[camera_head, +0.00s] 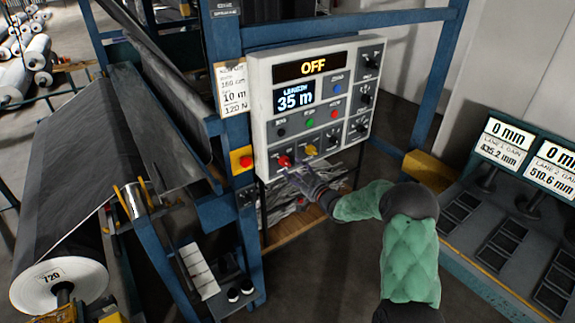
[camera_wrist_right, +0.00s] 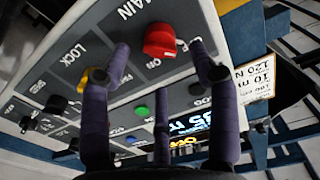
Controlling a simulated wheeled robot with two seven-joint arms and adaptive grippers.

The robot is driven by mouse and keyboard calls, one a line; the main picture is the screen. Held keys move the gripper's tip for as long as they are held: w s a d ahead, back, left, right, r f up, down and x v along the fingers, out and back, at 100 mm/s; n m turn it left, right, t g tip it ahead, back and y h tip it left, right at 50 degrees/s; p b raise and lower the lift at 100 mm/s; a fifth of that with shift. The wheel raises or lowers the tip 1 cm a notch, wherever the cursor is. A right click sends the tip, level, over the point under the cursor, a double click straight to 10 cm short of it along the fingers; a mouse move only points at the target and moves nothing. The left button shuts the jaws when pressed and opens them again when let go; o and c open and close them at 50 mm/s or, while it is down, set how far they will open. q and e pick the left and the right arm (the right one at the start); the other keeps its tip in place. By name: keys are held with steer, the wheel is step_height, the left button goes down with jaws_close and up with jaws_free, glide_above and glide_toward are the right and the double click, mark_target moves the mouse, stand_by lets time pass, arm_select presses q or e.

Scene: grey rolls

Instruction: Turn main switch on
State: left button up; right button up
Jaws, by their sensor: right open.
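The main switch is a red knob (camera_head: 284,161) at the lower left of the white control panel (camera_head: 258,100). The panel's top display (camera_head: 313,66) reads OFF. In the right wrist view the red knob (camera_wrist_right: 160,41) sits under the label MAIN, with ON printed beside it; a white mark shows at its right end. My right gripper (camera_head: 299,176) is in front of the panel's lower left, close to the knob. In the right wrist view its purple fingers (camera_wrist_right: 163,62) are spread open around the knob, with nothing held. Contact cannot be told. My left gripper is out of view.
A yellow knob (camera_head: 312,150) is just right of the red one. Green (camera_head: 310,123) and red buttons sit above. A red stop button on a yellow box (camera_head: 243,160) is left of the panel. Blue frame posts and a grey roll (camera_head: 60,285) stand left.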

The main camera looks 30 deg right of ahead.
mark_target(288, 165)
steer(key=shift+w+a, duration=0.15)
steer(key=shift+w, duration=2.3)
steer(key=c, duration=1.1)
